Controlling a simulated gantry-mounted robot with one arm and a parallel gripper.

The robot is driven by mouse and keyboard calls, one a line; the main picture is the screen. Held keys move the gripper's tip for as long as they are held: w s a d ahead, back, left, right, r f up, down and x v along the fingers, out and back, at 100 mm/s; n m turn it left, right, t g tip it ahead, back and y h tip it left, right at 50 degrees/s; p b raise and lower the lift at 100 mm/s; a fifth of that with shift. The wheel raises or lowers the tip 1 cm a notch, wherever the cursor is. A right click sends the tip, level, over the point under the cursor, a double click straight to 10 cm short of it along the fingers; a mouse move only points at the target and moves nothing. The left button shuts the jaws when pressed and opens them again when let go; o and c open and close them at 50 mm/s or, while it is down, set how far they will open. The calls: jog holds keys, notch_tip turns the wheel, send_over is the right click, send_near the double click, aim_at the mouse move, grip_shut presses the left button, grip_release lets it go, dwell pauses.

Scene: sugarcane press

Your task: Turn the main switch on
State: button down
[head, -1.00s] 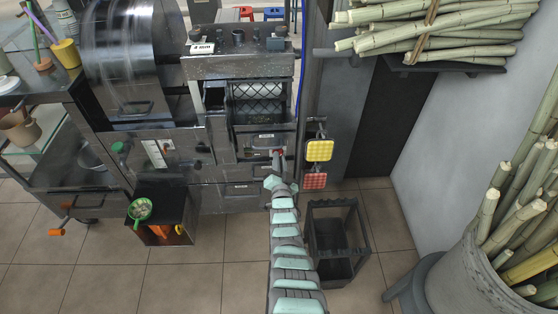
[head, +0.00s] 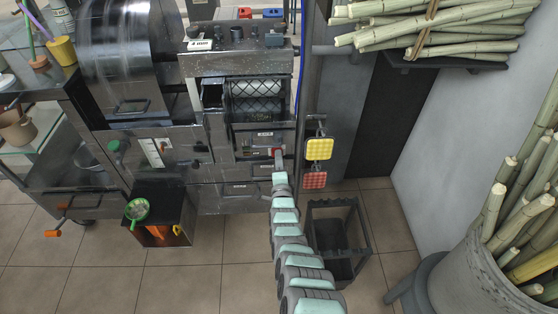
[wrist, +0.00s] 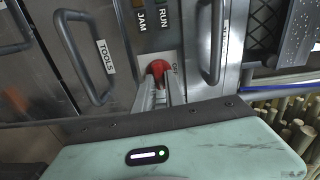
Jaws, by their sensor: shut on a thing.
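The main switch appears as a red knob (wrist: 158,69) on the metal front of the press, in the wrist view. A small white label beside it is only partly readable. In the head view the knob is a small red spot (head: 277,151) at the tip of my arm. My gripper (wrist: 159,82) is at the knob, its two fingers reaching up to it and shut on it. The fingers also show in the head view (head: 279,159). They cover the lower part of the knob, so its exact turn angle is hard to tell.
A RUN/JAM panel (wrist: 150,18) lies just above the knob. A handle (wrist: 214,40) stands out to its right and a TOOLS drawer handle (wrist: 82,57) to its left. Yellow and red pads (head: 319,149) hang right of the press. A dark open crate (head: 338,245) stands below.

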jog(key=shift+f+m, duration=0.15)
jog(key=shift+m, duration=0.45)
jog(key=c, duration=1.4)
grip_release()
jog(key=shift+s+r, duration=0.1)
jog(key=shift+r, duration=0.1)
jog(key=shift+s+r+p, duration=0.1)
jog(key=shift+s+p, duration=0.15)
jog(key=shift+p, duration=0.2)
jog(key=s+p, duration=0.6)
jog(key=s, duration=0.4)
jog(key=shift+d+f, duration=0.2)
jog(key=shift+d, duration=0.1)
jog(key=shift+s, duration=0.1)
